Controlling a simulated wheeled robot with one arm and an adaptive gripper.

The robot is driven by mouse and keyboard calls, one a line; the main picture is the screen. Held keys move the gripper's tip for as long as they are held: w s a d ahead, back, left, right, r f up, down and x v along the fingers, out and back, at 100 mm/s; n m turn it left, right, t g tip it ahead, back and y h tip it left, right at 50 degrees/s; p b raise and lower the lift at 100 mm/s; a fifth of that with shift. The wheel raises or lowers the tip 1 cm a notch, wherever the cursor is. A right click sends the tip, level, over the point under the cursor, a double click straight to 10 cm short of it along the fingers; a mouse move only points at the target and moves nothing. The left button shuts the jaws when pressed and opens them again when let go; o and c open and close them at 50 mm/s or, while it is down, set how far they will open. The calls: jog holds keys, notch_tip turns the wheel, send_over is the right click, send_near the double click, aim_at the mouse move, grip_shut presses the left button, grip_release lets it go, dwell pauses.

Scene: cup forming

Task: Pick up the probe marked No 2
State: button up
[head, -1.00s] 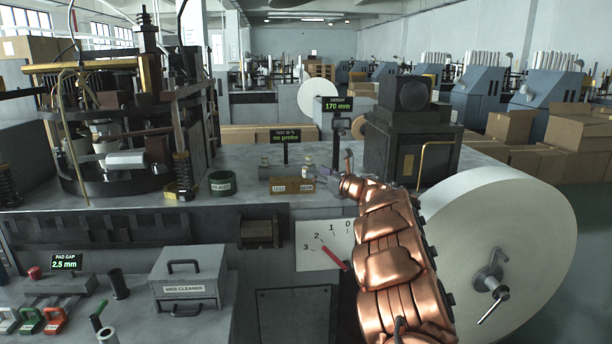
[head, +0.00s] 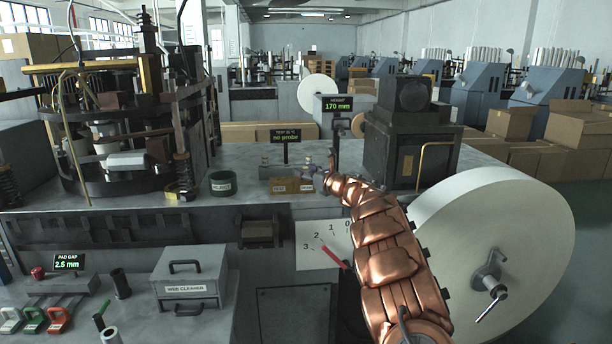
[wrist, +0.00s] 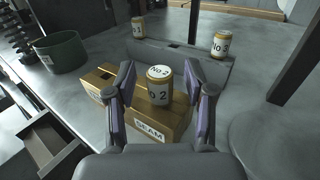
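In the wrist view the probe marked No 2 (wrist: 159,88), a small white cylinder with gold bands, stands upright on a gold-brown box (wrist: 150,125) with a SEAM label. My gripper (wrist: 159,82) is open, with one finger on each side of the probe and gaps visible between it and both fingers. In the head view my gripper (head: 318,172) is at the box (head: 291,185) on the bench and largely hides the probe.
Behind the box, a probe marked No 3 (wrist: 220,45) and another probe (wrist: 138,28) stand by a grey holder (wrist: 185,62). A dark green round container (wrist: 63,52) stands left. A black machine block (head: 410,145) stands right of my gripper.

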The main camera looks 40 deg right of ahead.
grip_shut()
jog(key=shift+r, duration=0.15)
